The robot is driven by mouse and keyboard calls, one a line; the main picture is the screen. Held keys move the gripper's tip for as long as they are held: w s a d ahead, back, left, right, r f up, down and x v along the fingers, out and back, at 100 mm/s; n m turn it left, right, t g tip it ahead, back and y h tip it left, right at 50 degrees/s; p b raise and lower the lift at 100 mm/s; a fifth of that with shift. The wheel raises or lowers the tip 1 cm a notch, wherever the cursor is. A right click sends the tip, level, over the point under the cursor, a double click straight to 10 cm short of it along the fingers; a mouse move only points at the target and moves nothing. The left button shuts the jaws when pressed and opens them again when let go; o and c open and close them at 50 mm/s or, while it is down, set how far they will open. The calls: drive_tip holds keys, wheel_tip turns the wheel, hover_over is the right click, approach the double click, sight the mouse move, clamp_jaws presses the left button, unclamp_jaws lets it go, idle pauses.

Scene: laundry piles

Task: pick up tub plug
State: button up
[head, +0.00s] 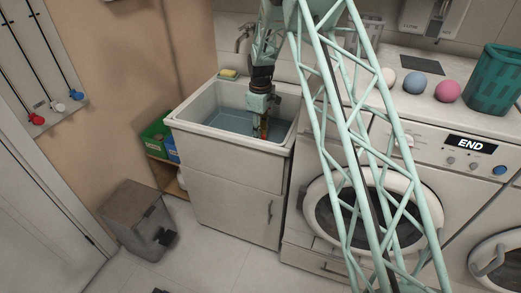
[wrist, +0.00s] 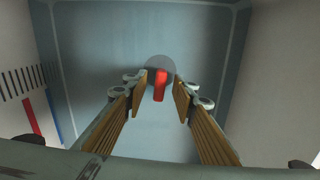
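The tub plug shows in the wrist view as a round grey disc with an upright red handle (wrist: 160,86), on the floor of the tub. My gripper (wrist: 161,92) is open. Its two wood-toned fingers stand to the left and right of the red handle, with a visible gap on each side. In the head view my gripper (head: 262,126) points down inside the white laundry tub (head: 232,139), over blue water or a blue basin floor. The plug itself is not clearly visible there.
The tub walls stand close around my gripper. A faucet (head: 243,36) and a yellow sponge (head: 228,73) are at the back edge. Washing machines (head: 455,180) stand to the right, with several balls and a teal basket (head: 494,80) on top. Red and blue stripes mark the left wall in the wrist view.

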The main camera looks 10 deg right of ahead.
idle(0.5)
clamp_jaws()
drive_tip(key=shift+r+p, duration=1.2)
drive_tip(key=shift+r, duration=3.85)
drive_tip(key=shift+s+f, duration=0.1)
drive_tip(key=shift+s, duration=0.05)
drive_tip(key=s+f+m, duration=0.2)
drive_tip(key=s+m, duration=0.5)
drive_tip(key=m, duration=0.3)
drive_tip(key=shift+f, duration=0.1)
